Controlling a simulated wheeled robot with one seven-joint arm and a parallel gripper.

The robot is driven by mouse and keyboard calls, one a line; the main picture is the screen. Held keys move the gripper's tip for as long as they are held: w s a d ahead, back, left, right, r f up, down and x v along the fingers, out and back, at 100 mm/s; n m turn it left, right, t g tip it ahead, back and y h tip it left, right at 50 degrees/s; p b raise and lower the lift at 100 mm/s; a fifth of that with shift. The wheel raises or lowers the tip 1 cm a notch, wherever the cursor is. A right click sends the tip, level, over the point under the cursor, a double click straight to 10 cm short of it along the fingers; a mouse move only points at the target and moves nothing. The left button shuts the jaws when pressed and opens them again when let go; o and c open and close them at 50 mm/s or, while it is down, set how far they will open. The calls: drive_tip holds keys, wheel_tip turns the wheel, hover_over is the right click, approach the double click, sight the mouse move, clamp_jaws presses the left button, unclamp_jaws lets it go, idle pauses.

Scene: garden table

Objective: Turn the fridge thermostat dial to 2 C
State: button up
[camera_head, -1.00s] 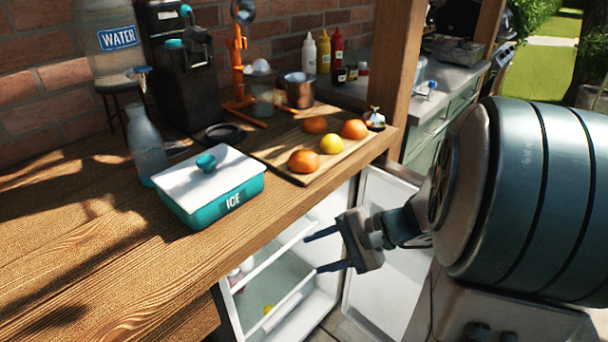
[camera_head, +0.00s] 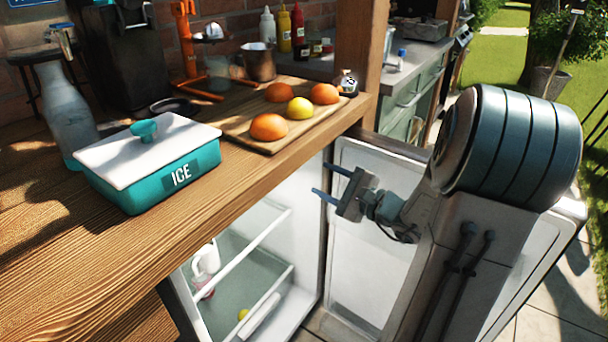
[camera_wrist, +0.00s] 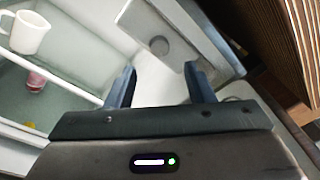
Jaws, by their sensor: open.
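The fridge stands open under the wooden counter, with its white interior (camera_head: 308,262) facing my arm and its door (camera_head: 372,262) swung out. My gripper (camera_head: 321,181) is open and empty at the fridge opening, just below the counter edge. In the wrist view my gripper (camera_wrist: 160,76) shows both dark fingers apart. Beyond and between the fingertips is a round grey dial (camera_wrist: 160,47) on a pale housing (camera_wrist: 185,38) inside the fridge. The fingers look apart from the dial. No numbers or pointer on it are legible. The dial is hidden in the head view.
A white mug (camera_wrist: 29,32) and a pinkish jar (camera_wrist: 36,82) are inside the fridge. A yellow fruit (camera_head: 243,314) lies low inside. The wooden counter (camera_head: 60,262) overhangs the fridge, carrying an ice box (camera_head: 150,165) and a fruit board (camera_head: 232,130).

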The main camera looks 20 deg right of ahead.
drive_tip(key=b+x, duration=0.1)
drive_tip(key=x, duration=0.5)
drive_tip(key=shift+w+a, duration=0.25)
drive_tip(key=shift+w, duration=0.1)
drive_tip(key=c, duration=1)
